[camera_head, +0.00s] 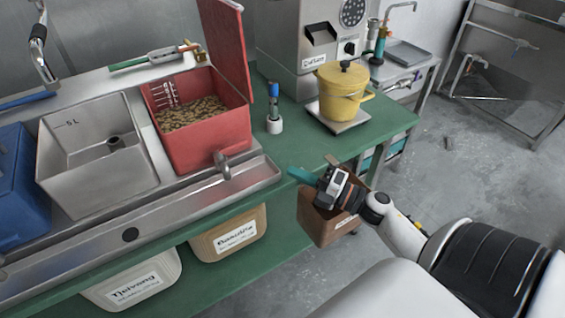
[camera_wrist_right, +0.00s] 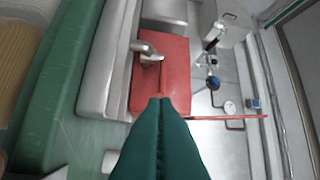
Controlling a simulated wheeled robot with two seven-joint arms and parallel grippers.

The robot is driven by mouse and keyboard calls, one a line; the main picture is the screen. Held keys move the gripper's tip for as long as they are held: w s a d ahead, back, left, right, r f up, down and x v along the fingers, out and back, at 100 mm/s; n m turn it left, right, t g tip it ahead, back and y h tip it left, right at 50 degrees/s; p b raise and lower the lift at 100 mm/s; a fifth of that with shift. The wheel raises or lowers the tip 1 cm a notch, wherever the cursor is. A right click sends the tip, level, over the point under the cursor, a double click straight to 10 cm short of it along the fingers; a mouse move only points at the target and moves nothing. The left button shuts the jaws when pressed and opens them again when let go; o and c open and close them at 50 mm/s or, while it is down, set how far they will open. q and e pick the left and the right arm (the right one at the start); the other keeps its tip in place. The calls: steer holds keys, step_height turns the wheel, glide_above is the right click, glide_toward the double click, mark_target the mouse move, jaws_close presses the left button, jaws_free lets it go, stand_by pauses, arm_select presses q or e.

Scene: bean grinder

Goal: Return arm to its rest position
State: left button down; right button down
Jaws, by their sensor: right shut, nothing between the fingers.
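My right gripper (camera_head: 297,175) comes in from the lower right in the head view, at the front edge of the green table, above a brown bin. Its teal fingers are shut together with nothing between them. In the right wrist view the fingers (camera_wrist_right: 158,105) meet at their tips, with the red bin's front wall (camera_wrist_right: 172,75) beyond them. My left gripper is not in view.
A red bin of beans (camera_head: 220,135) with its lid up sits beside a steel sink (camera_head: 75,180). A yellow pot (camera_head: 342,100) stands by the grinder (camera_head: 290,45). The brown bin (camera_head: 318,222) hangs below. Open floor (camera_head: 440,160) lies right.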

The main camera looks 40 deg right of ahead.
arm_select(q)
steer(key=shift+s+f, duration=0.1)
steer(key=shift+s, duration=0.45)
